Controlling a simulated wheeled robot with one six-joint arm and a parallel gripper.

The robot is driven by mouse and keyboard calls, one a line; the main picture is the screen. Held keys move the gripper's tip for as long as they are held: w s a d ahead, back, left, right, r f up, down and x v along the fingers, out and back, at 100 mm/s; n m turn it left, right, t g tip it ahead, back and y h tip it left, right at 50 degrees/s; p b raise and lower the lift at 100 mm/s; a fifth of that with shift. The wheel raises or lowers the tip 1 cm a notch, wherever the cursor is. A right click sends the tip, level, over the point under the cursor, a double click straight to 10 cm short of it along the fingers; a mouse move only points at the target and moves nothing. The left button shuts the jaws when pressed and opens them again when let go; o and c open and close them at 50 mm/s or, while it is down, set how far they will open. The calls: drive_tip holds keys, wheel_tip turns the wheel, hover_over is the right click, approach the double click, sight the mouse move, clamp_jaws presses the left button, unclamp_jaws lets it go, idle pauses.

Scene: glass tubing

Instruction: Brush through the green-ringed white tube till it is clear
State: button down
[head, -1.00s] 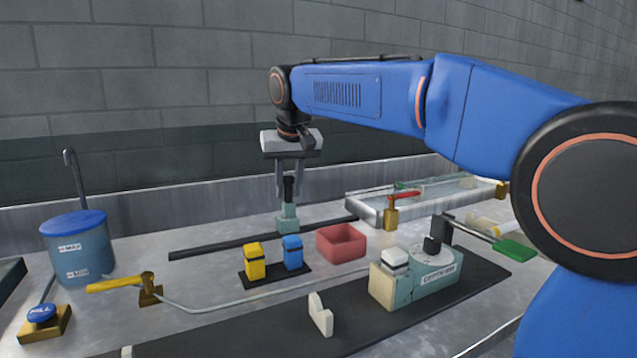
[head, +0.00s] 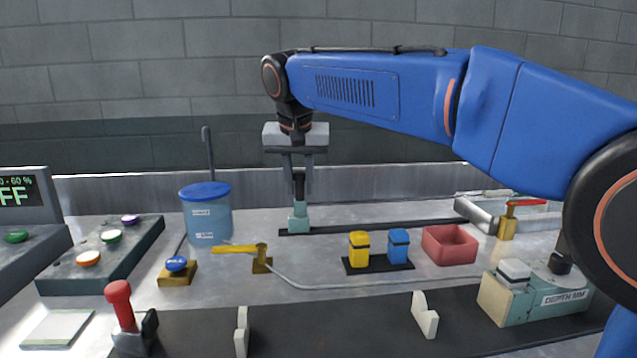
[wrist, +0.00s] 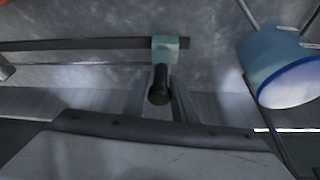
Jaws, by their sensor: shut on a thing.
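My gripper (head: 299,178) is shut on the black upright handle (head: 299,188) of a teal block (head: 298,218). The block sits at the left end of a dark rail (head: 380,225) at the back of the bench. The wrist view also shows my gripper (wrist: 160,82) around the black handle (wrist: 158,88), with the teal block (wrist: 165,48) beyond. There a thin grey rod (wrist: 75,66) runs left from near the block; I cannot tell whether it is a brush stem. I cannot make out a green-ringed white tube or brush bristles.
A blue-lidded bucket (head: 207,215) stands left of the block. In front are a yellow lever (head: 240,250), yellow block (head: 359,250), blue block (head: 398,246) and red tray (head: 449,245). White supports stand on the dark mat (head: 330,325). A clear trough (head: 480,214) is at right.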

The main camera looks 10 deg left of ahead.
drive_tip(key=shift+a, duration=0.3)
drive_tip(key=c, duration=1.6)
unclamp_jaws()
drive_tip(key=shift+c, duration=0.2)
drive_tip(key=v, duration=1.7)
drive_tip(key=shift+s+r, duration=0.15)
drive_tip(key=shift+r, duration=0.05)
